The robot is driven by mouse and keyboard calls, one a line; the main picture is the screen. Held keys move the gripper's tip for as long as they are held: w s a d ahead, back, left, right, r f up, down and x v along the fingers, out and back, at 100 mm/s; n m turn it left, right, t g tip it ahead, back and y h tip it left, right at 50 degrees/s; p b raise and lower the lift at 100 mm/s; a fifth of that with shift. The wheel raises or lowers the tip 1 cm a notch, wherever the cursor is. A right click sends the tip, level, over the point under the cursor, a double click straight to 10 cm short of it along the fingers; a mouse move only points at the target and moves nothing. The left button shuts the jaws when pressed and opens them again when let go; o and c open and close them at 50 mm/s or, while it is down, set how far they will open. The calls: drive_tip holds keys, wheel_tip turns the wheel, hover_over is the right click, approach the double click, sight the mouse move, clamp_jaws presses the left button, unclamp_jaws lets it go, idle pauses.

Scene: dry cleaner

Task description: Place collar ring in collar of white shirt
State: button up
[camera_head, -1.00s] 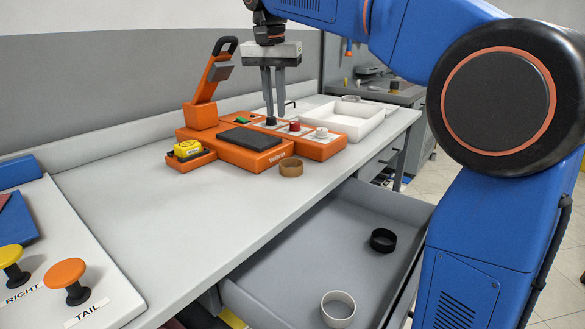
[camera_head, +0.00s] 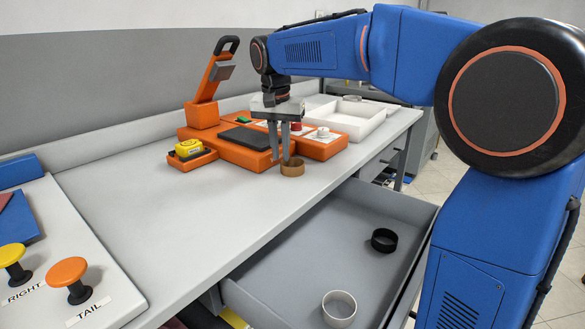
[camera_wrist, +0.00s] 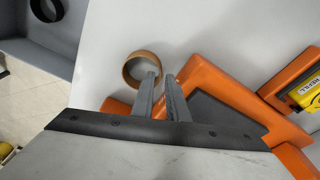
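A brown collar ring (camera_head: 292,168) stands on the grey table in front of the orange machine. It also shows in the wrist view (camera_wrist: 128,71), as an open hoop. My gripper (camera_head: 280,158) points down just beside and above the ring. Its two fingers are a little apart, with nothing seen between them. In the wrist view, one fingertip of my gripper (camera_wrist: 161,76) overlaps the ring's near edge; I cannot tell whether they touch. A black ring (camera_head: 384,240) and a pale ring (camera_head: 339,309) lie in the open drawer. I see no white shirt.
The orange machine (camera_head: 240,151) with a raised lever (camera_head: 212,75) stands behind the ring. A yellow item (camera_head: 188,148) sits in an orange holder at its left. A white tray (camera_head: 372,126) is at the back. The open drawer (camera_head: 330,250) juts out in front. The middle table is clear.

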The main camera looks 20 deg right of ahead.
drive_tip(key=shift+w+d+f, duration=0.1)
drive_tip(key=shift+f, duration=0.6)
drive_tip(key=shift+w+d+f, duration=0.1)
drive_tip(key=shift+f, duration=0.55)
drive_tip(key=shift+c, duration=0.3)
clamp_jaws()
